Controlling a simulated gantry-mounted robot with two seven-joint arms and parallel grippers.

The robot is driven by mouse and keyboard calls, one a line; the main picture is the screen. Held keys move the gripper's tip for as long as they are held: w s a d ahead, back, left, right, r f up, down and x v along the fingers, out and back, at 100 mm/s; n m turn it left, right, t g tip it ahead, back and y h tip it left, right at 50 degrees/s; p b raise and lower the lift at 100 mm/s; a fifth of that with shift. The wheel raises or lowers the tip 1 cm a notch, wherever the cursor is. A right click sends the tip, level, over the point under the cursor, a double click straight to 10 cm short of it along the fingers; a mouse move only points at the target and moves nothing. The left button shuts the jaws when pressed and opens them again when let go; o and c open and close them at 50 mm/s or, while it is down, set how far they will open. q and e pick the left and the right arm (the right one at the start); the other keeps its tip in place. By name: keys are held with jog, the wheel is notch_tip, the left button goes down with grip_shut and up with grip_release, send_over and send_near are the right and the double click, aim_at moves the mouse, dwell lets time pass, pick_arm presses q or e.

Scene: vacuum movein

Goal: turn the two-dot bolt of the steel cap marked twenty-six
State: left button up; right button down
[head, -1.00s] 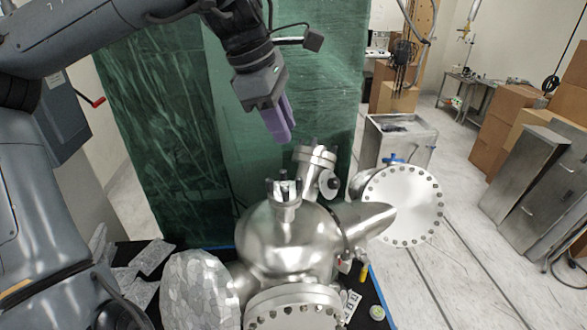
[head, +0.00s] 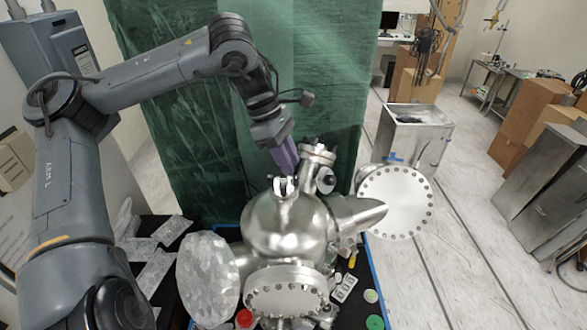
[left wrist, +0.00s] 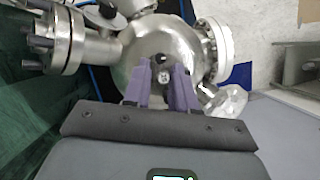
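A polished steel vacuum chamber (head: 287,232) stands on a dark table. On its top is a short port (head: 285,190) with a steel cap and upright bolts. A second, tilted port (head: 318,160) with dark bolts rises behind it; in the left wrist view it shows at the upper left (left wrist: 66,42). My left gripper (head: 287,163), with purple fingers, points down just above the short port. In the left wrist view its fingers (left wrist: 160,82) are apart, with a small dark bolt end (left wrist: 163,62) showing between them. I cannot read the number twenty-six or make out two dots. My right gripper is not visible.
A large round flange (head: 397,200) sticks out at the right of the chamber, and a foil-covered disc (head: 208,278) at its front left. Foil pieces (head: 157,240) and small coloured lids (head: 371,296) lie on the table. A green curtain (head: 330,90) hangs behind.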

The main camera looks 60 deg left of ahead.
aim_at(295, 176)
pick_arm(q)
jog(key=shift+p+x, duration=0.3)
jog(key=shift+x, duration=1.6)
grip_shut()
